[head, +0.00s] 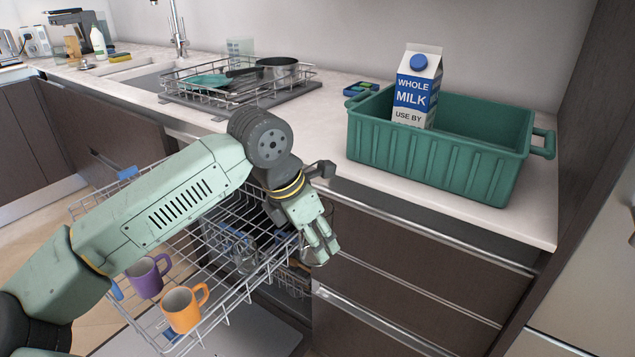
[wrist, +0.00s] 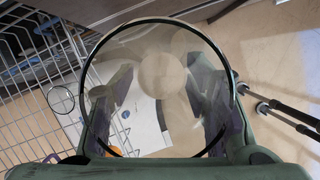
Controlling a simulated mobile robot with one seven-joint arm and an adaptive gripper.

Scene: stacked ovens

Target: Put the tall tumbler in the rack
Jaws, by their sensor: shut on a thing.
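My gripper (head: 318,248) points down at the right edge of the pulled-out dishwasher rack (head: 222,290). In the wrist view, my gripper's fingers (wrist: 163,115) are shut on a clear tumbler (wrist: 160,78), whose round rim fills the middle of that view. In the head view, the held tumbler is hard to make out at my fingers. The wire rack (wrist: 30,85) lies to the left in the wrist view, with the tumbler beside it over the floor side.
A purple mug (head: 148,276) and an orange mug (head: 184,307) stand in the rack, with a clear glass (head: 243,254) deeper in. On the counter are a green crate (head: 440,165) with a milk carton (head: 416,88) and a wire dish drainer (head: 230,90) with a pan.

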